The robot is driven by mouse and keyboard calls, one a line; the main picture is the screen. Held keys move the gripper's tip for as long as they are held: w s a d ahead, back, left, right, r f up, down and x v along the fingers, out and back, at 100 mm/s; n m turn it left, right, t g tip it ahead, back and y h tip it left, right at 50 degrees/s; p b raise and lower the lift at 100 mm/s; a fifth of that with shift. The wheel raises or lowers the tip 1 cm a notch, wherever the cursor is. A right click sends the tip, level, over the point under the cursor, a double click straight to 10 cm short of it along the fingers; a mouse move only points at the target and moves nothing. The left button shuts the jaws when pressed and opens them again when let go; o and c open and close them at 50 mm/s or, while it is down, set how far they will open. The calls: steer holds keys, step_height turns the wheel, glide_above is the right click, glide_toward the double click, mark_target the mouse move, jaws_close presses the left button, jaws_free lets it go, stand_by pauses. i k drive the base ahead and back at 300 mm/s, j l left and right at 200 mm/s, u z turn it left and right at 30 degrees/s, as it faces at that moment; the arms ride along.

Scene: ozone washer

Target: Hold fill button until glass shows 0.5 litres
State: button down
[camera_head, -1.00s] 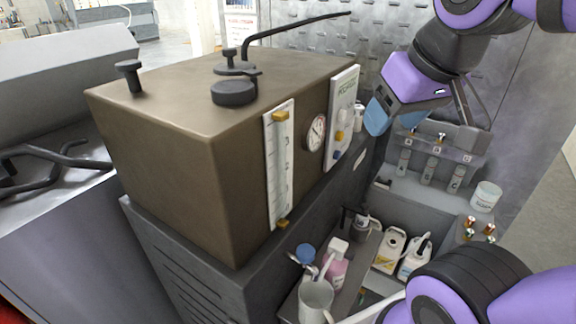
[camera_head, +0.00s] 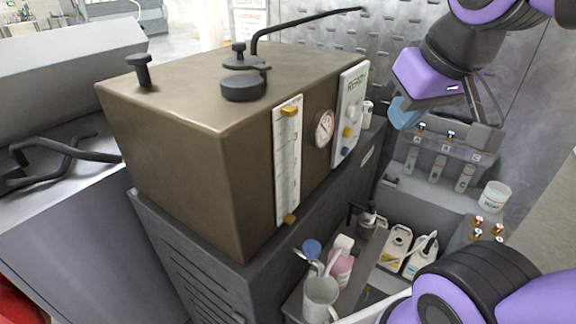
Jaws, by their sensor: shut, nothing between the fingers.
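A brown box-shaped tank (camera_head: 172,140) stands on a dark cabinet. Its front carries a tall white scale plate with the sight glass (camera_head: 287,178), held by brass fittings at top and bottom. The scale marks and liquid level are too small to read. Right of it is a white control panel (camera_head: 351,92) with white, yellow and blue buttons (camera_head: 347,132). I cannot tell which one is the fill button. My gripper (camera_head: 404,113), purple with a blue end, is shut and empty. It appears right of the panel, apart from the buttons; its fingertips are partly hidden.
A round gauge (camera_head: 324,129) sits between scale and panel. Below stand a grey mug (camera_head: 320,299), a pink bottle (camera_head: 340,268) and white jugs (camera_head: 396,246). A shelf with small cylinders (camera_head: 438,168) is below my gripper. A black pipe (camera_head: 300,25) rises from the tank top.

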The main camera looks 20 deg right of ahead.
mark_target(348, 131)
steer(key=k, duration=0.65)
steer(key=z, duration=1.8)
steer(key=k+j, duration=0.1)
steer(key=j, duration=0.3)
steer(key=k+j, duration=0.1)
steer(key=j, duration=0.3)
steer(key=k+j, duration=0.1)
steer(key=j, duration=0.3)
steer(key=k+j, duration=0.1)
steer(key=j, duration=0.3)
